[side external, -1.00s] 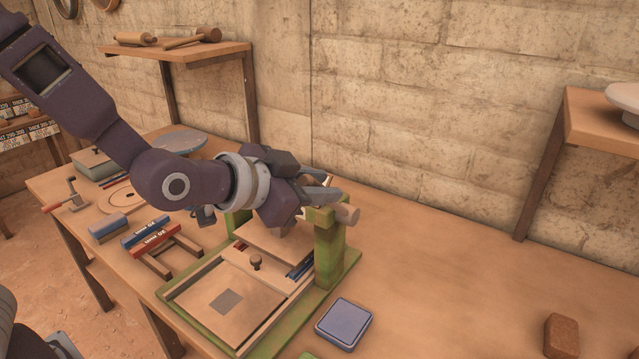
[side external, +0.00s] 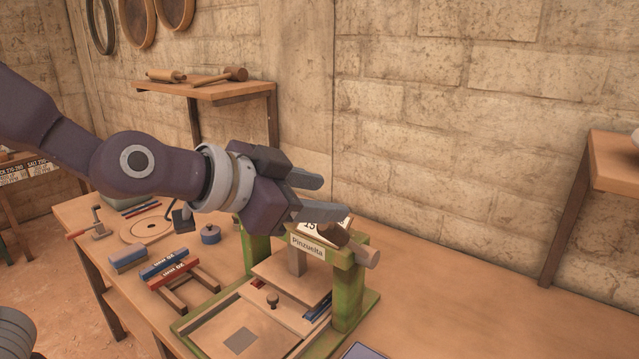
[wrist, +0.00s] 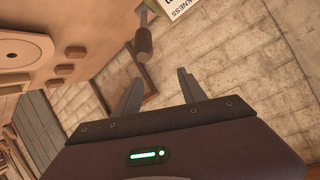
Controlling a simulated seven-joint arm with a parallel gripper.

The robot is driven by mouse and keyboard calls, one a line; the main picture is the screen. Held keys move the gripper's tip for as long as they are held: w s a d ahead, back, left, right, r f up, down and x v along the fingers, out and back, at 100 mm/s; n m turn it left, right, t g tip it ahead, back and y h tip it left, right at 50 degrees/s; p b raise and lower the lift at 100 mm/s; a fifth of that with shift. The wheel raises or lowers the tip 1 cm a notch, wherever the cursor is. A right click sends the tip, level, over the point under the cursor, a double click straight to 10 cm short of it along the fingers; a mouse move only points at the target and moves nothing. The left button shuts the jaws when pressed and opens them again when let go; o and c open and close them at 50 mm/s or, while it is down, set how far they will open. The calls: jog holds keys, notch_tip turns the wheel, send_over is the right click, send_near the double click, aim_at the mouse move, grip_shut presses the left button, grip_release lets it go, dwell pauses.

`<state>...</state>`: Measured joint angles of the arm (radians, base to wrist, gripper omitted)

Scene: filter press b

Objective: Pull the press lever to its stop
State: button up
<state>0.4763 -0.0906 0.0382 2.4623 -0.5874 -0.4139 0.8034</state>
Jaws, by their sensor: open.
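The filter press (side external: 347,295) is a green frame with a "Pinzuelta" label on its top beam and a wooden plate below. A brown wooden handle, apparently the lever (side external: 365,255), sticks out at the beam's right end; its near part is partly hidden by my gripper. In the wrist view the lever handle (wrist: 143,43) is a brown cylinder on a pale rod, beyond the fingertips and not between them. My gripper (side external: 322,197) is open and empty just above the press top. Its two fingers also show in the wrist view (wrist: 157,85).
A card with printing (side external: 325,228) stands behind the beam. The tabletop right of the press (side external: 450,310) is clear up to the brick wall.

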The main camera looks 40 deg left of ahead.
jog(key=shift+r, duration=1)
jog(key=shift+c, duration=1.1)
jog(key=d, duration=0.1)
jog(key=w+d+r+n+g+h, duration=0.1)
jog(key=d+r+h, duration=0.1)
jog(key=shift+w+d+r+n, duration=0.2)
jog(key=shift+w+d+n, duration=0.1)
jog(key=shift+n, duration=0.1)
jog(key=c, duration=0.7)
jog(key=shift+w+d+r+n+g, duration=0.1)
jog(key=shift+d+r+n+g, duration=0.05)
jog(key=shift+r+n+g, duration=0.3)
jog(key=shift+w+d+r+n+g, duration=0.1)
jog(key=shift+d+r+n+g, duration=0.1)
jog(key=shift+n+g, duration=0.35)
grip_shut()
jog(key=a+r+n+g+y, duration=0.2)
jog(key=a+n+g+y, duration=0.1)
jog(key=a+n, duration=0.45)
jog(key=shift+w+d+f, duration=0.3)
jog(key=shift+d+f, duration=0.05)
jog(key=shift+f, duration=1.55)
jog(key=shift+w+d+f, duration=0.35)
jog(key=shift+d+f, duration=0.05)
jog(key=shift+f, duration=1.5)
jog(key=shift+w+d+f, duration=0.3)
jog(key=shift+d+f, duration=0.05)
jog(key=shift+f, duration=1.55)
